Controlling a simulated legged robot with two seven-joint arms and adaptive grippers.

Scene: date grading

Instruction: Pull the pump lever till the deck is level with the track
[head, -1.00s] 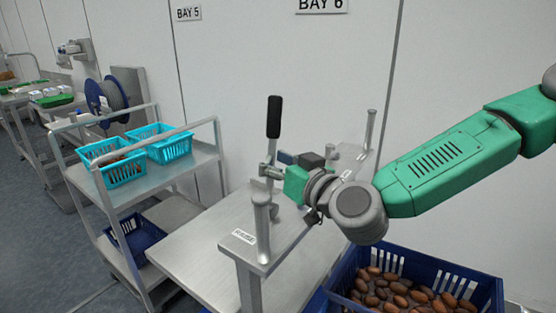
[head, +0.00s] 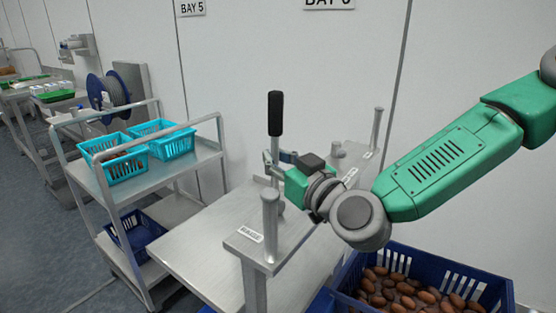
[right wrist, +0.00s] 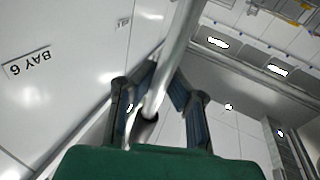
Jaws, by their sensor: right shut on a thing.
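The pump lever (head: 275,114) has a black grip on a metal rod and stands about upright behind the bare metal deck (head: 205,250). My right gripper (head: 277,165) is shut on the lever's rod, below the black grip. In the right wrist view the rod (right wrist: 178,52) runs between the two dark fingers of the right gripper (right wrist: 158,100). The wrist partly hides the lever's base. I cannot tell which part is the track, nor whether the deck is level with it. My left gripper is not in view.
A metal frame with a short post (head: 270,222) stands close by the wrist. A blue crate (head: 455,272) of brown dates is below the right arm. A cart (head: 175,172) with two cyan baskets (head: 172,146) stands left. The wall is close behind.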

